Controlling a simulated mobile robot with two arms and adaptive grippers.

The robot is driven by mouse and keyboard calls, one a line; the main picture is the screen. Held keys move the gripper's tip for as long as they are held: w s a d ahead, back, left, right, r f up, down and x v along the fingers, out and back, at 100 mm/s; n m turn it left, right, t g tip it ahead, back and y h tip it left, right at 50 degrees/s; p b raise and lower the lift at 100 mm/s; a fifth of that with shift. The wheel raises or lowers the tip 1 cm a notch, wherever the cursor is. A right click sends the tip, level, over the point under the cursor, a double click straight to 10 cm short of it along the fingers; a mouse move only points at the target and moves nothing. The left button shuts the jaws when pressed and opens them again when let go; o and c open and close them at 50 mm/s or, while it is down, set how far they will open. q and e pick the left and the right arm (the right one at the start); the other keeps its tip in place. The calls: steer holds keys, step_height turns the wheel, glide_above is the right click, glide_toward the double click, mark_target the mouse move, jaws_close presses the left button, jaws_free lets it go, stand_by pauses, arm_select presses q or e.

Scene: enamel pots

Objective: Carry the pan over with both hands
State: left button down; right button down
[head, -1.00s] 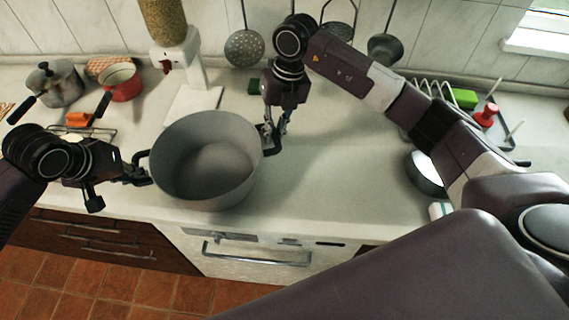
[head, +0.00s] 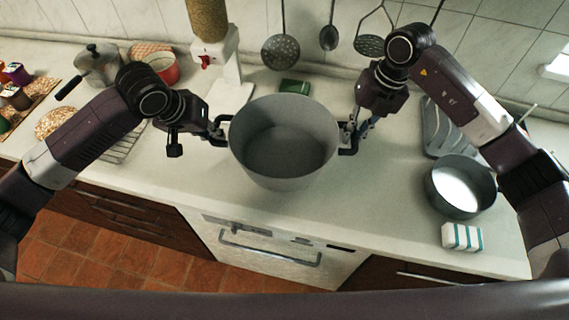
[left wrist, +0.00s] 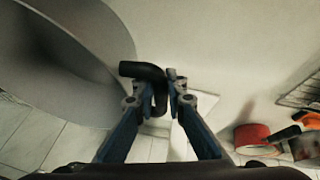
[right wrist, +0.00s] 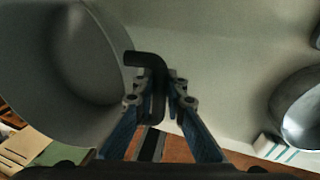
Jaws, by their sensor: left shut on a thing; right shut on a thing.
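The pan (head: 285,150) is a large, deep, empty grey pot with two black side handles. It is upright over the middle of the counter in the head view; I cannot tell how much gap is beneath it. My left gripper (head: 220,130) is shut on its left handle, and my right gripper (head: 350,137) is shut on its right handle. In the left wrist view, the black left handle (left wrist: 142,70) sits between the fingers, with the pan wall beside it. In the right wrist view, the right handle (right wrist: 148,60) is between the fingers.
A smaller grey pan (head: 461,188) and a striped sponge (head: 461,237) are on the counter (head: 390,215) at right. A white dispenser (head: 228,80) and a green pad (head: 294,87) stand behind. Utensils hang behind.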

arm_select(q)
steer(key=shift+w+a, duration=0.1)
arm_select(e)
steer(key=shift+w, duration=0.1)
arm_select(q)
steer(key=shift+f, duration=0.15)
arm_select(e)
steer(key=shift+f, duration=0.15)
